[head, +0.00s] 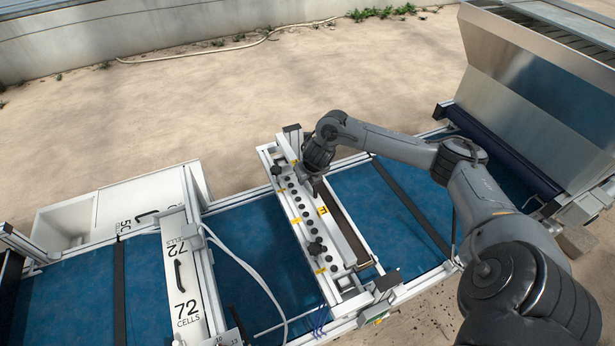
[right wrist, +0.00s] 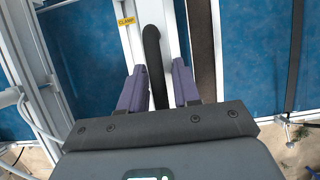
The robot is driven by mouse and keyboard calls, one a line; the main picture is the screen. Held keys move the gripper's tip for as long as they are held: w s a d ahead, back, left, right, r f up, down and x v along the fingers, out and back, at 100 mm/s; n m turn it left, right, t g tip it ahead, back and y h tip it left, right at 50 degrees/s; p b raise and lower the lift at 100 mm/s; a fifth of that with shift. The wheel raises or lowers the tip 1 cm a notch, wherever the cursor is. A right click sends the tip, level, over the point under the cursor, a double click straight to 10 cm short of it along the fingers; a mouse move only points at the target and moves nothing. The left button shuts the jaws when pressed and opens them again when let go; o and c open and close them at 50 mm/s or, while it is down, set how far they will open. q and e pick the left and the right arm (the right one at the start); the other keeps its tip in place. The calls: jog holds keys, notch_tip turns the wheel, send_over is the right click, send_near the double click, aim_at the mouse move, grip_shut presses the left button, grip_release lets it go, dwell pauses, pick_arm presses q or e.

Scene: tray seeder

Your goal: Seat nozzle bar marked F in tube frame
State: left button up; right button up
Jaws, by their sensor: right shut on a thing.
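The tube frame (head: 345,283) spans the blue belt mid-picture in the head view. A long white bar with a row of dark holes (head: 301,207) lies in it. A yellow tag (head: 322,210), seemingly marked F, sits beside the holes; I cannot tell how fully the bar is seated. My right gripper (head: 315,187) is at the bar's far end. In the right wrist view its purple fingers (right wrist: 159,88) are shut on a black handle (right wrist: 153,50), next to a yellow label reading CLAMP (right wrist: 126,21). A black knob (head: 316,247) stands nearer. My left gripper is not in view.
A white panel marked 72 CELLS (head: 186,285) and a pale hose (head: 250,270) are left of the frame. A metal hopper (head: 540,85) stands at the upper right. Blue belt (head: 385,215) lies open right of the frame.

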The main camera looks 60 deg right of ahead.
notch_tip(320, 180, down, 8)
jog(key=b, duration=0.6)
jog(key=shift+f+b, duration=0.15)
jog(key=shift+b, duration=0.15)
notch_tip(320, 180, down, 3)
jog(key=shift+w+r+b, duration=0.1)
jog(key=shift+b, duration=1)
jog(key=shift+f, duration=0.2)
jog(key=o, duration=1.1)
jog(key=shift+f, duration=0.15)
